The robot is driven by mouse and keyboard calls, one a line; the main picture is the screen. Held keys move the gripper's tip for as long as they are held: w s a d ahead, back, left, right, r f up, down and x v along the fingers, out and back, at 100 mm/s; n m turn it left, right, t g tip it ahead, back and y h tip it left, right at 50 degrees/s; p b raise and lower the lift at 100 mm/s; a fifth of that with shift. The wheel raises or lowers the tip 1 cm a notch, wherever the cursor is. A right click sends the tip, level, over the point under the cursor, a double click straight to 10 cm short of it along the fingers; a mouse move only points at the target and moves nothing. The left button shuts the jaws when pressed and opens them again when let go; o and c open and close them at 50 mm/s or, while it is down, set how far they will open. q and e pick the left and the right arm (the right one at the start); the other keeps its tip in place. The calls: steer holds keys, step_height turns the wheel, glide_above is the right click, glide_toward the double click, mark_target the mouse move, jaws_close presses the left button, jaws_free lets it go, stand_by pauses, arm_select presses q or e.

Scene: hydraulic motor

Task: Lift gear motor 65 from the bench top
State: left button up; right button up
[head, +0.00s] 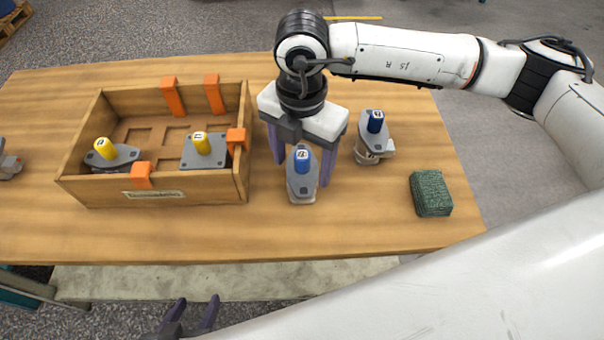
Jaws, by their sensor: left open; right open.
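A grey gear motor with a blue cap (302,187) stands on the wooden bench top (380,225), right of the crate. My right gripper (302,172) comes down over it, open, with one finger on each side. I cannot tell whether the fingers touch it. A second blue-capped motor (374,138) stands just to the right and behind. The cap numbers are too small to read surely, so I cannot tell which motor is 65. My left gripper (197,303) is open and empty at the bottom edge, in front of the bench.
A wooden crate (215,192) with orange clips holds two yellow-capped motors, one on the left (112,155) and one on the right (204,152). A green sponge-like block (430,194) lies at the right. A grey part (8,163) is cut off at the left edge. The front strip is clear.

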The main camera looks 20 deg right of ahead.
mark_target(303, 172)
step_height(303, 172, down, 3)
steer(key=shift+d+f, duration=0.1)
steer(key=shift+c, duration=0.3)
steer(key=c, duration=1.4)
steer(key=shift+c, duration=1)
